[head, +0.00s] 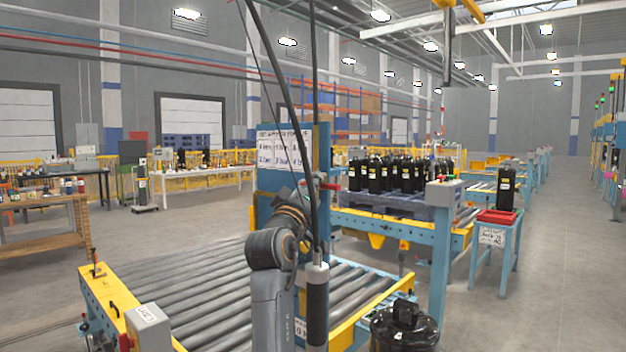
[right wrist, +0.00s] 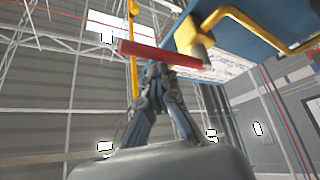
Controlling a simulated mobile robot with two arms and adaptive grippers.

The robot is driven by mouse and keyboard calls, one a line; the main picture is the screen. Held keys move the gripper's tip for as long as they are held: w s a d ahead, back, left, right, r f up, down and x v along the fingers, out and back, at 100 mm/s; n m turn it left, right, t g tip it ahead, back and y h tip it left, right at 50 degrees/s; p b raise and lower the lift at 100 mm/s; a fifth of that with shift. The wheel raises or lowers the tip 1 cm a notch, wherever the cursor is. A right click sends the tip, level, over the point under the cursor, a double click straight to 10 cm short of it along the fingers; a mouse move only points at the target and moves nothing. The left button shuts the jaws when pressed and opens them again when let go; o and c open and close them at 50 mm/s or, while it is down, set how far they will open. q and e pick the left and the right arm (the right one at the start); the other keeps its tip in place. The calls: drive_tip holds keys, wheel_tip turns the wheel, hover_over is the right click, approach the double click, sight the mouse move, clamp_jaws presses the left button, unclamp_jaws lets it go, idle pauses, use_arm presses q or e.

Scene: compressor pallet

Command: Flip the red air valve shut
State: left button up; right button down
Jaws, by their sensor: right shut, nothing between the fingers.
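The red air valve handle (right wrist: 160,54) is a long flat red bar in the right wrist view. It is joined at its right part to a brass valve body (right wrist: 191,38). A small red piece of it shows in the head view (head: 330,186), at the right edge of the blue post. My right gripper (right wrist: 156,70) is shut and empty. Its fingertips are right at the underside of the red bar; I cannot tell whether they touch it. In the head view my right arm hides most of the area around the valve. My left gripper is not in view.
A yellow pipe (right wrist: 235,14) runs beside the valve along the blue post (head: 322,150), which bears a white sign (head: 282,148). A roller conveyor (head: 215,290) lies below. Black compressors stand on a blue pallet (head: 385,202) behind. A dark hose hangs in front of the post.

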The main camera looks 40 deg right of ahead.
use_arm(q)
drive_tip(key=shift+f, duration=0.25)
use_arm(e)
drive_tip(key=shift+s+f, duration=0.1)
drive_tip(key=shift+f, duration=0.4)
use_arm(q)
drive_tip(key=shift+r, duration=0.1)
